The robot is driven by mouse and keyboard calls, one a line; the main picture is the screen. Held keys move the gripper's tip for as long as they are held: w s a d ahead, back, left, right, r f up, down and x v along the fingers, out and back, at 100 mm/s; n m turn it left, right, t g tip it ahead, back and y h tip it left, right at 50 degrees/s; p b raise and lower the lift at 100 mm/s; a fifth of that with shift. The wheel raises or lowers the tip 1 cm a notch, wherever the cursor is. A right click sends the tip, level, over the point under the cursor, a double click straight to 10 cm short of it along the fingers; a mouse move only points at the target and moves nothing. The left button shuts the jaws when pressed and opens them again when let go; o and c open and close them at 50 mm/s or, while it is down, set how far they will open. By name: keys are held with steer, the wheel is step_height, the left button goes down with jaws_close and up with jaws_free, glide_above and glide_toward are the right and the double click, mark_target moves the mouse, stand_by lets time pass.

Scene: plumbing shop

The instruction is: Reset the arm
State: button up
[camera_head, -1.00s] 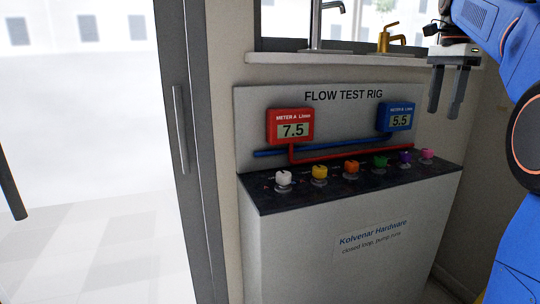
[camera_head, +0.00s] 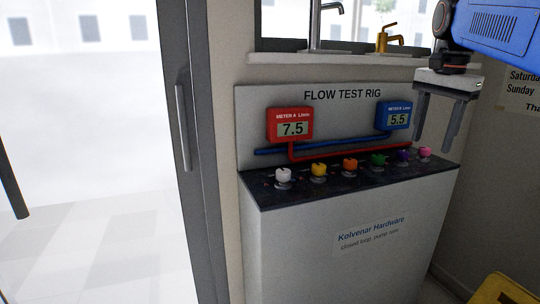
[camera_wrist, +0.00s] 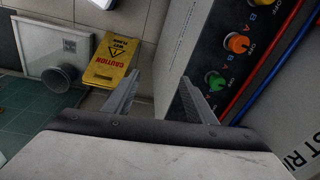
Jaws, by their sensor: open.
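My gripper (camera_head: 434,122) is at the right in the head view, pointing down with its two fingers apart and nothing between them. It is in front of the right end of the flow test rig (camera_head: 350,235), near the pink knob (camera_head: 425,152) in the picture; the gap in depth is hard to tell. In the wrist view my gripper (camera_wrist: 160,90) is also open and empty. The rig's green knob (camera_wrist: 216,82) and orange knob (camera_wrist: 237,43) show beyond the right finger.
Red meter A (camera_head: 290,125) reads 7.5 and blue meter B (camera_head: 395,116) reads 5.5. White (camera_head: 283,175), yellow (camera_head: 319,170) and purple (camera_head: 404,155) knobs stand along the rig. A yellow caution sign (camera_wrist: 110,60) is on the floor. A glass door (camera_head: 90,150) is at left.

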steer(key=s+a+f+n+t, duration=0.1)
steer(key=s+a+f+n, duration=0.2)
steer(key=s+f, duration=0.4)
steer(key=s+a+f+n+t, duration=0.1)
steer(key=s+a+f+n, duration=0.2)
steer(key=f, duration=1)
steer(key=s+a+f+n+t, duration=0.1)
steer(key=s+a+f+n, duration=0.2)
steer(key=s+f+n, duration=0.3)
steer(key=s+f, duration=0.5)
steer(key=s, duration=0.1)
steer(key=shift+s+a, duration=0.3)
steer(key=shift+a, duration=0.1)
